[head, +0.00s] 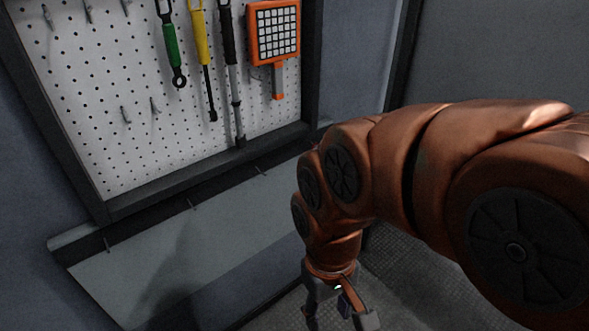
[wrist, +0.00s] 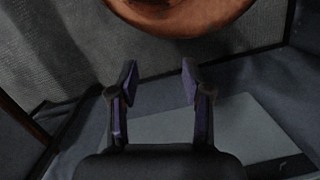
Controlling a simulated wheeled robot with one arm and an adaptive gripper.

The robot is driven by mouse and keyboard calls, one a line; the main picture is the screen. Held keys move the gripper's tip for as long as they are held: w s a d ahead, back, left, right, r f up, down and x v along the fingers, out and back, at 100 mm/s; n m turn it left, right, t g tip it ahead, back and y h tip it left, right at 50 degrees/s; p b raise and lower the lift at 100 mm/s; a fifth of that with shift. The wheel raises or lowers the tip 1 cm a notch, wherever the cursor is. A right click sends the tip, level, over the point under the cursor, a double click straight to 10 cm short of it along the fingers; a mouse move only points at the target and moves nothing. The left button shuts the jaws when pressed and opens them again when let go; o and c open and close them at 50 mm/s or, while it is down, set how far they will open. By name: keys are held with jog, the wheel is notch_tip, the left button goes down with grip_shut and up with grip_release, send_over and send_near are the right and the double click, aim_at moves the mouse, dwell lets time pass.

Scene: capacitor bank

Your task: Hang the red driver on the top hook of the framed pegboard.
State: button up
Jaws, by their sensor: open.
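The framed pegboard (head: 84,131) hangs on the wall at the upper left of the head view, tilted in the picture, with its top edge cut off. Small metal hooks show near its upper left, and one of them (head: 48,17) looks bare. I see no red driver in either view. My gripper (head: 340,318) is at the bottom of the head view, low in front of the wall and away from the board. In the wrist view my gripper (wrist: 159,82) is open, with nothing between its fingers.
On the board hang a green-handled tool (head: 170,50), a yellow-handled tool (head: 201,40), a black-and-grey tool (head: 230,70) and an orange grid-faced tool (head: 274,33). Two lower hooks (head: 125,114) are bare. A grey ledge (head: 150,260) runs below the board, empty where visible.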

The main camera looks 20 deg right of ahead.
jog(key=w+a+f+m+y+b, duration=0.1)
jog(key=w+a+m+y+b, duration=0.1)
jog(key=w+a+y+b, duration=0.3)
jog(key=w+a+f+m+y, duration=0.2)
jog(key=w+a+y, duration=0.1)
jog(key=w+a, duration=0.4)
jog(key=w+d+r+m+t+y+b, duration=0.15)
jog(key=w+m+t+y+b, duration=0.45)
jog(key=w, duration=0.9)
jog(key=w+d+f+m+t+b, duration=0.2)
jog(key=w+d+m+t, duration=0.6)
jog(key=w+d+m, duration=0.6)
jog(key=w+d+f+m+t+h+b, duration=0.15)
jog(key=d+f+m+t+h, duration=0.35)
jog(key=d, duration=0.8)
jog(key=d+f+m+t+h+b, duration=0.2)
jog(key=d+f+m+h, duration=0.3)
jog(key=d, duration=0.8)
jog(key=shift+n+y, duration=0.3)
jog(key=shift+n, duration=0.1)
jog(key=shift+f+p+x, duration=0.2)
jog(key=shift+p+x, duration=0.15)
jog(key=shift+x, duration=2.2)
jog(key=shift+f+p+x, duration=0.2)
jog(key=shift+p+x, duration=0.15)
jog(key=shift+x, duration=2.15)
